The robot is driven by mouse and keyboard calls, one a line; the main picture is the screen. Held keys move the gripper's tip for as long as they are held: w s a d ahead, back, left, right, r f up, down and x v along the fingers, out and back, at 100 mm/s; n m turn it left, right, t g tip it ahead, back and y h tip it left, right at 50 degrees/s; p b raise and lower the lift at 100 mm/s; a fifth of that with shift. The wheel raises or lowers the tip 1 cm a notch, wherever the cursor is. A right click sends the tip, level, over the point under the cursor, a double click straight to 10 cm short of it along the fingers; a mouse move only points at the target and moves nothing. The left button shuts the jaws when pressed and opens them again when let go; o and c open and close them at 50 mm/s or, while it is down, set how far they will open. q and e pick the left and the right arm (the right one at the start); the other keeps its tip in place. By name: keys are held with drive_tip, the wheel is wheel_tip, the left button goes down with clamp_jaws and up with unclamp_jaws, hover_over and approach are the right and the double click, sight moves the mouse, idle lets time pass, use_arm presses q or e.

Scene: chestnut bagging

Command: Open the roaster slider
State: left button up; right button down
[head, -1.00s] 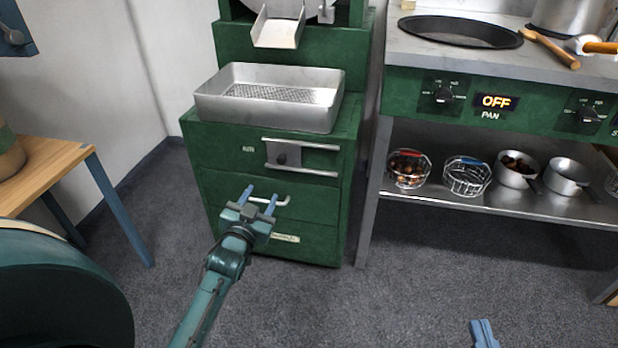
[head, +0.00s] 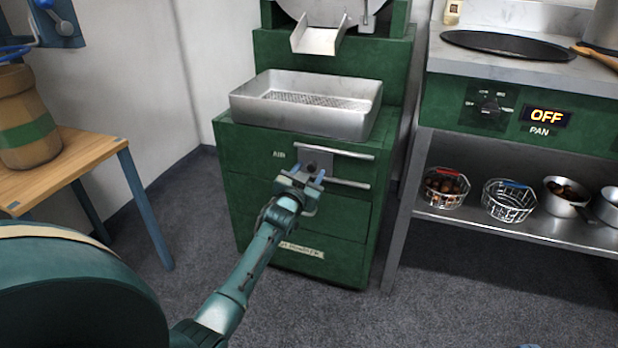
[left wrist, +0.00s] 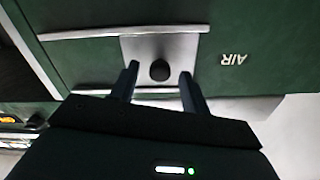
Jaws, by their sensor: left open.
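The roaster (head: 240,150) is a green cabinet. Its slider is a grey metal plate (head: 316,157) between two horizontal rails (head: 350,184), at their left end beside the word AIR. In the left wrist view the plate (left wrist: 180,48) carries a round black knob (left wrist: 159,70). My left gripper (head: 308,172) is open in front of the plate and hides the knob in the head view. In the left wrist view its fingers (left wrist: 159,78) stand on either side of the knob, with gaps showing. A blue sliver of my right gripper (head: 528,346) shows at the bottom edge.
A metal tray (head: 300,122) sits on the roaster, below a chute (head: 320,38). A steel counter (head: 520,72) with baskets and pots on its lower shelf stands right. A wooden table (head: 90,150) with a barrel (head: 28,125) stands left. The floor between is clear.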

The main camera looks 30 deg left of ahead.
use_arm(q)
drive_tip(key=shift+w, duration=0.15)
clamp_jaws()
idle(0.4)
